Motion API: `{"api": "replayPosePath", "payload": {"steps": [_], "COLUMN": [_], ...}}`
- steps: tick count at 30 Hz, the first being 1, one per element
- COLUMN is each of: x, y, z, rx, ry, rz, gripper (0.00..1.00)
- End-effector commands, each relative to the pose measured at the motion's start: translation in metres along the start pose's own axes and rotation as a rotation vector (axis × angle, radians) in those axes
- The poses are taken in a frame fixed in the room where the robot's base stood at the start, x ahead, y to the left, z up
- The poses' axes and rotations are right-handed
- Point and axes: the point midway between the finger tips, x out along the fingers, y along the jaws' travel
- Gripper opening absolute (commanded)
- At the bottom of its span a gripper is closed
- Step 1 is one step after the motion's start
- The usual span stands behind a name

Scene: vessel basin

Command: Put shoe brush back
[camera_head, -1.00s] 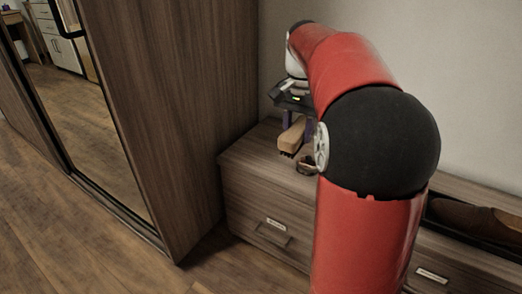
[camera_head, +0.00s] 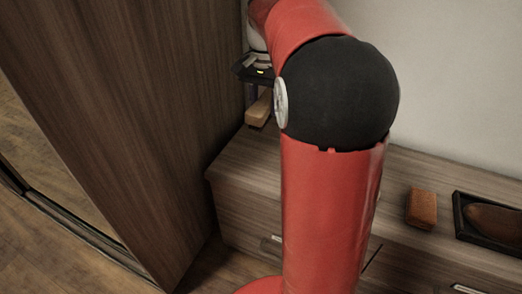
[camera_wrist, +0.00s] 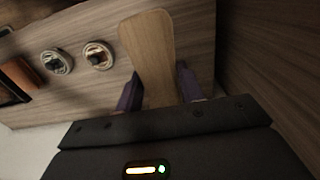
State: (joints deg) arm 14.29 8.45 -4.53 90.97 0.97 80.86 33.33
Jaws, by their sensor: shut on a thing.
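The shoe brush (camera_head: 260,109) has a pale wooden body and is held above the left end of the drawer unit. In the wrist view its flat wooden body (camera_wrist: 148,50) points away from my gripper, and its bristles are hidden. My gripper (camera_wrist: 159,88) is shut on it, with a purple finger on each side. In the head view my gripper is mostly behind my arm. The wooden drawer unit (camera_head: 240,165) stands along the wall.
A brown block (camera_head: 421,208) lies on the unit left of a black tray (camera_head: 462,228) holding a brown shoe (camera_head: 497,222). Two round coiled items (camera_wrist: 57,62) (camera_wrist: 98,55) lie on the top. A tall wooden wardrobe (camera_head: 130,110) stands close at the left.

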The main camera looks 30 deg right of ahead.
Motion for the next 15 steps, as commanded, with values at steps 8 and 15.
{"api": "replayPosePath", "payload": {"steps": [8,15], "x": [0.079,0.111], "y": [0.001,0.0], "z": [0.0,-0.001], "rx": [0.0,0.0], "ry": [-0.003,-0.001], "rz": [0.002,0.001], "gripper": [0.17,0.17]}}
